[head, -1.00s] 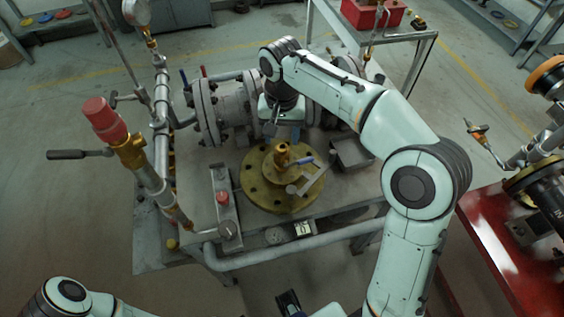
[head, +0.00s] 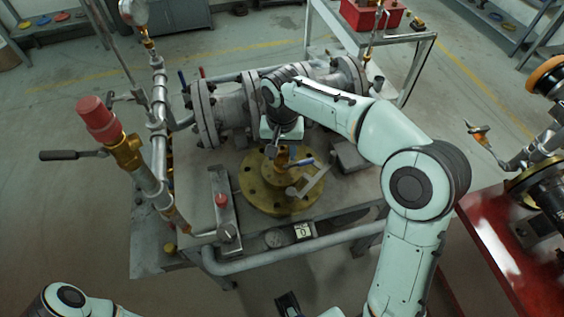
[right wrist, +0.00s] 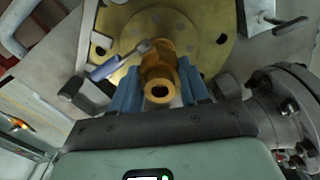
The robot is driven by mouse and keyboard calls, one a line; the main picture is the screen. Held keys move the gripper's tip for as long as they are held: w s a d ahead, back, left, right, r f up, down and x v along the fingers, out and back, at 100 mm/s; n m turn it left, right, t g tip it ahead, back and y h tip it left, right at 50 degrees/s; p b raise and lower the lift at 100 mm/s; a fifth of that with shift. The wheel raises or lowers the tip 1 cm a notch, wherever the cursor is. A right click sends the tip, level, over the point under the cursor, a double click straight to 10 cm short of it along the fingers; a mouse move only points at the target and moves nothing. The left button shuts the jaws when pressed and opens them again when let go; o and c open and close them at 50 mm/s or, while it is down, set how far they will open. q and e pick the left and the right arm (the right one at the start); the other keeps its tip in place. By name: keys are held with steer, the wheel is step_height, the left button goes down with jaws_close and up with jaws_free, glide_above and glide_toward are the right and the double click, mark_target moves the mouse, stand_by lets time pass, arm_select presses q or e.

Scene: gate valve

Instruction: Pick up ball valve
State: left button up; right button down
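The ball valve is a brass body (head: 282,160) with a blue lever handle, standing on a round yellow flange (head: 257,190) on the metal bench. In the right wrist view the valve (right wrist: 158,72) sits between the two blue fingers of my right gripper (right wrist: 163,84), with its open end facing the camera. My right gripper (head: 284,153) points down over the valve in the head view. Its fingers are apart, one on each side of the valve; I cannot tell whether they touch it. A dark tip, possibly my left gripper (head: 288,303), shows at the bottom edge.
A grey flanged gate valve (head: 235,110) lies just behind. A pipe with a red-capped valve (head: 98,118) rises at left. A grey bar with a red button (head: 222,205) and a small gauge (head: 274,238) are near the front. A red table (head: 505,255) stands at right.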

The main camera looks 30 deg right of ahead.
stand_by(0.3)
